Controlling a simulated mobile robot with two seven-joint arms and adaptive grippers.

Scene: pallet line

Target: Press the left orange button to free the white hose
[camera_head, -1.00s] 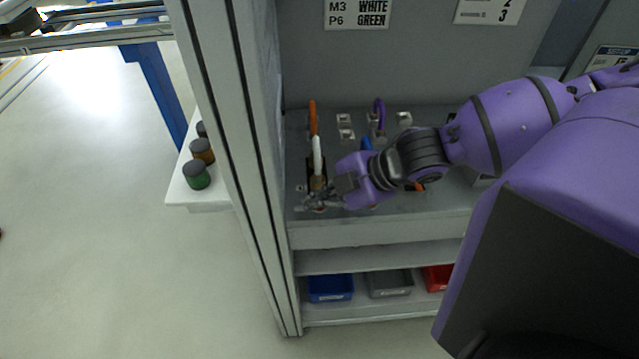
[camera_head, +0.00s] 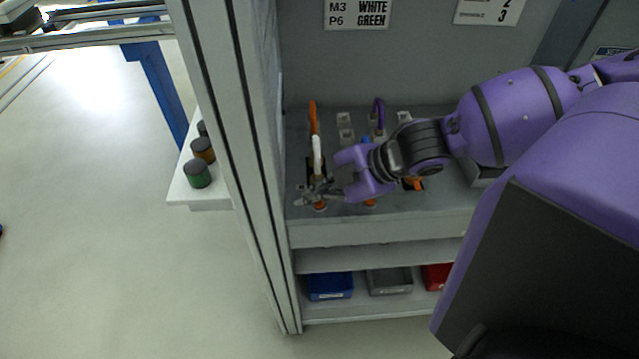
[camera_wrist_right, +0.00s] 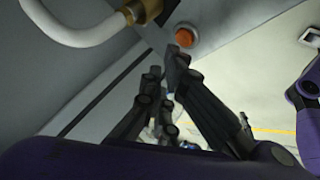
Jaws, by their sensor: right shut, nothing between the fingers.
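The white hose (camera_head: 317,150) stands upright at the left end of the grey bench, with orange hose above it. In the right wrist view the white hose (camera_wrist_right: 90,32) curves into a brass fitting (camera_wrist_right: 142,10). The left orange button (camera_head: 319,206) sits at the bench's front, below the hose; it also shows in the right wrist view (camera_wrist_right: 186,37). My right gripper (camera_head: 303,198) is shut and empty, its fingertips just beside the button. In the wrist view a dark fingertip lies close to the button; I cannot tell whether they touch. My left gripper is not in view.
A second orange button (camera_head: 369,202) lies to the right, near a blue hose. A purple hose (camera_head: 379,112) stands behind. An upright frame post (camera_head: 232,160) borders the bench on the left. Blue (camera_head: 330,286), grey (camera_head: 389,281) and red (camera_head: 437,277) bins sit on the shelf below.

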